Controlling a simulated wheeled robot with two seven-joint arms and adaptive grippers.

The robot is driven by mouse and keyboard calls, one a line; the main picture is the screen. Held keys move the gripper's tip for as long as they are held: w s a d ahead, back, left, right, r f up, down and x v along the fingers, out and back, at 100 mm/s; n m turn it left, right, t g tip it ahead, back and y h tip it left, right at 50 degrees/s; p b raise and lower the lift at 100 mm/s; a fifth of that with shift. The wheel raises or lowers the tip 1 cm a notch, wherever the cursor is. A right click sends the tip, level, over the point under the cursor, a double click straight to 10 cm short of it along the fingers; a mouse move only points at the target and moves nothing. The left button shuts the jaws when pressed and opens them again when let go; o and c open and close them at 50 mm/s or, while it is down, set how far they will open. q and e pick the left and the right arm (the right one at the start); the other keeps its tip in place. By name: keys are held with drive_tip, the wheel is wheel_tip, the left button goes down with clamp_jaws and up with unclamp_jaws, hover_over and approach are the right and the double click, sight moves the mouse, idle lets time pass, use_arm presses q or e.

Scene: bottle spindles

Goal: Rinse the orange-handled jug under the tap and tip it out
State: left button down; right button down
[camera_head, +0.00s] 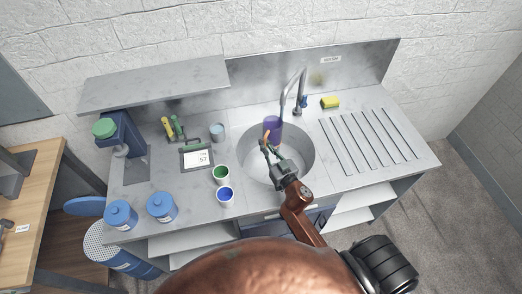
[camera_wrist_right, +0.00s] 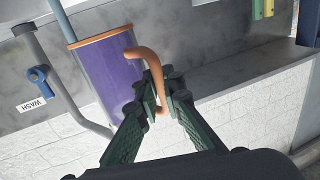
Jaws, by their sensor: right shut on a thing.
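The jug (camera_head: 272,125) is purple with an orange handle. It is over the round sink basin (camera_head: 251,168), close to the tap (camera_head: 297,88). My right gripper (camera_head: 270,148) is shut on its orange handle. In the right wrist view the jug (camera_wrist_right: 108,75) shows its orange rim, and the gripper (camera_wrist_right: 158,104) pinches the lower end of the handle (camera_wrist_right: 151,65). The tap's pipe (camera_wrist_right: 58,85) and blue lever (camera_wrist_right: 37,75) are beside the jug there. I cannot see inside the jug or tell whether water runs. My left gripper is not in view.
A yellow sponge (camera_head: 330,102) lies right of the tap, behind the ribbed drainboard (camera_head: 368,141). Green (camera_head: 221,174) and blue (camera_head: 225,195) cups stand left of the sink. A scale (camera_head: 196,158) and blue canisters (camera_head: 161,206) are further left, under or near a shelf (camera_head: 155,84).

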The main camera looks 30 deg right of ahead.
sight(277, 137)
drive_tip(key=shift+w+d+p, duration=0.15)
drive_tip(key=shift+w+d, duration=0.4)
drive_tip(key=shift+d, duration=0.45)
drive_tip(key=shift+w+d+p, duration=0.15)
drive_tip(key=shift+w+d, duration=0.4)
drive_tip(key=shift+d, duration=0.45)
drive_tip(key=shift+w+d+p, duration=0.15)
drive_tip(key=shift+w+d, duration=0.4)
drive_tip(key=shift+d, duration=0.45)
drive_tip(key=shift+r, duration=0.1)
drive_tip(key=s+a+p, duration=0.1)
drive_tip(key=s+a, duration=0.4)
drive_tip(key=a, duration=0.3)
drive_tip(key=shift+a, duration=0.4)
drive_tip(key=shift+w, duration=0.1)
drive_tip(key=s+a+r+b, duration=0.4)
drive_tip(key=s+a+r, duration=0.3)
drive_tip(key=s+r, duration=0.1)
drive_tip(key=shift+s+a, duration=0.3)
drive_tip(key=shift+a, duration=0.1)
